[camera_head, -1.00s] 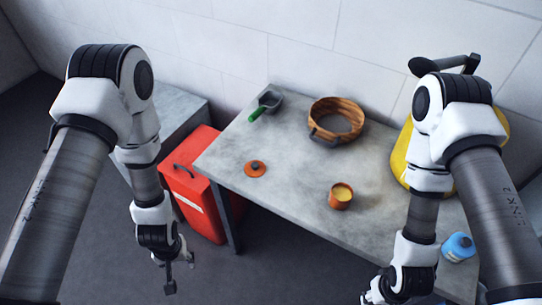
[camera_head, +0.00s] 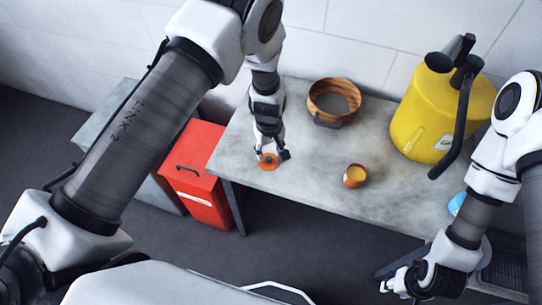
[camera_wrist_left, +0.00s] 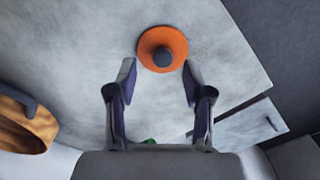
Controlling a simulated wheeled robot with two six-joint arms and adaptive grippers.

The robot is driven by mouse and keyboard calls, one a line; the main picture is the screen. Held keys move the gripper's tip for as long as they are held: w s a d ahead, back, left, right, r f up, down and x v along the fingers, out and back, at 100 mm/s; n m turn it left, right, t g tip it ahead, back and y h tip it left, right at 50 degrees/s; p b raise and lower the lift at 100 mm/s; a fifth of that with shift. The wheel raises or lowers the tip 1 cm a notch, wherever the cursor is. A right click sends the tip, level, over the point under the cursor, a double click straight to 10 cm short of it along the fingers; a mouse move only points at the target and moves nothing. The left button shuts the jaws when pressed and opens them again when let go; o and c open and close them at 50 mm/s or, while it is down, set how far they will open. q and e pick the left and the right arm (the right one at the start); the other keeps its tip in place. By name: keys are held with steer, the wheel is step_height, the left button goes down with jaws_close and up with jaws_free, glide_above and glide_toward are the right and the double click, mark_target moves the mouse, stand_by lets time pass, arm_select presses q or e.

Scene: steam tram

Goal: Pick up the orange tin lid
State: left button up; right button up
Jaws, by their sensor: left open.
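The orange tin lid (camera_head: 268,162) lies flat on the grey table, knob up. In the left wrist view the lid (camera_wrist_left: 152,43) is a round orange disc with a dark grey knob, just beyond my fingertips. My left gripper (camera_head: 270,155) is over the lid in the head view and partly covers it. In the left wrist view my left gripper (camera_wrist_left: 160,80) is open, with nothing between its fingers. My right gripper (camera_head: 385,286) is low at the table's front right, away from the lid; its jaw opening is too small to tell.
The grey table (camera_head: 310,185) also holds an orange tin with yellow contents (camera_head: 356,176), a wooden round sieve-like ring (camera_head: 312,100), a yellow can (camera_head: 415,125) and a blue item (camera_head: 457,203). A red box (camera_head: 197,170) stands on the floor left of the table. A green thing (camera_wrist_left: 150,141) shows between my left fingers' bases.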

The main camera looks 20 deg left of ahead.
mark_target(269, 159)
arm_select(q)
steer(key=shift+s+a+f, duration=0.1)
steer(key=shift+f, duration=0.5)
steer(key=shift+s+a+f, duration=0.1)
steer(key=shift+f, duration=0.5)
steer(key=shift+w+d, duration=0.1)
steer(key=c, duration=0.9)
jaws_close()
arm_select(e)
steer(key=shift+a+r, duration=0.15)
steer(key=shift+r, duration=0.3)
